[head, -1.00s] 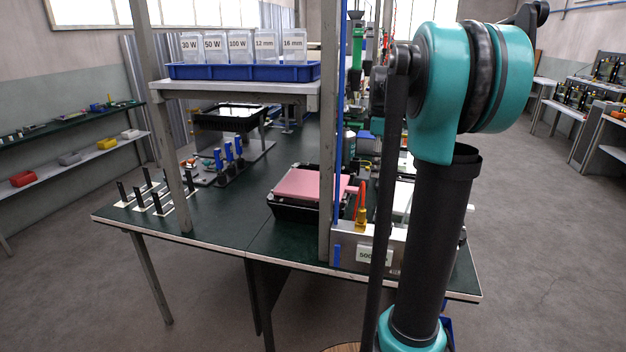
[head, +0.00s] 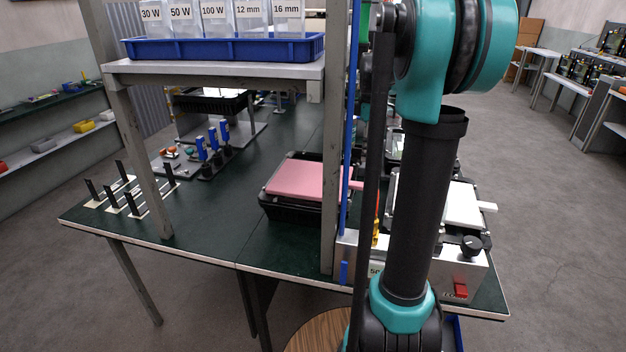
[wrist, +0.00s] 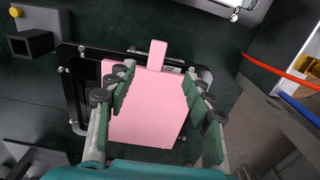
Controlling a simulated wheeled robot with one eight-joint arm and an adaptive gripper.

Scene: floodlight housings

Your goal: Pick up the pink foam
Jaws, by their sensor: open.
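The pink foam (head: 298,180) is a flat sheet lying on a black housing (head: 270,209) on the dark green bench. A small pink tab sticks out from its right side, partly behind the shelf post. In the wrist view the pink foam (wrist: 145,118) fills the middle, with its tab pointing up between the fingers. My gripper (wrist: 161,95) is open, its green-padded fingers spread on both sides above the foam. I cannot tell how high it is. My gripper is not visible in the head view, where my arm covers part of the bench.
Shelf posts (head: 333,140) stand close beside the foam, holding a shelf with a blue tray (head: 225,48) of labelled bins. A metal box with a red switch (head: 460,290) stands at the right. Black upright pieces (head: 130,200) stand at the left. Red and blue cables (wrist: 285,72) run nearby.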

